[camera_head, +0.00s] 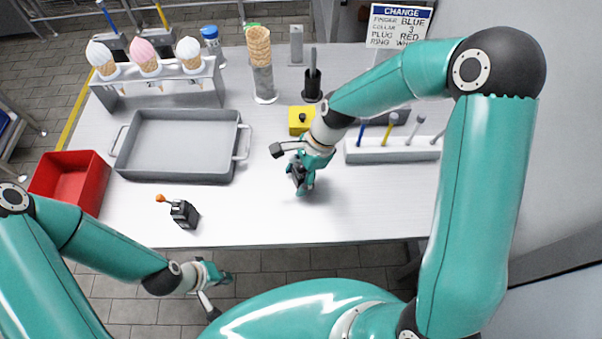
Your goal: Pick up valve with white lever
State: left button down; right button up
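I cannot make out a valve with a white lever. A small dark block with a lever ending in an orange knob (183,213) stands near the front edge of the table, left of centre. My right gripper (302,184) points down low over the middle of the table, to the right of that block. Dark parts show at its fingers, but I cannot tell whether it holds anything. My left gripper (224,277) is off the table's front edge, above the floor. Its fingers are too small and turned away to tell their state.
An empty grey tray (181,175) and a red bin (62,177) are at the left. A rack (160,95) with ice-cream cones, stacked cones (259,47) and a yellow button box (301,119) stand further back. A white holder (393,151) with coloured sticks is at the right. The front middle is clear.

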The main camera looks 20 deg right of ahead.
grip_shut()
jog(key=shift+r, duration=0.15)
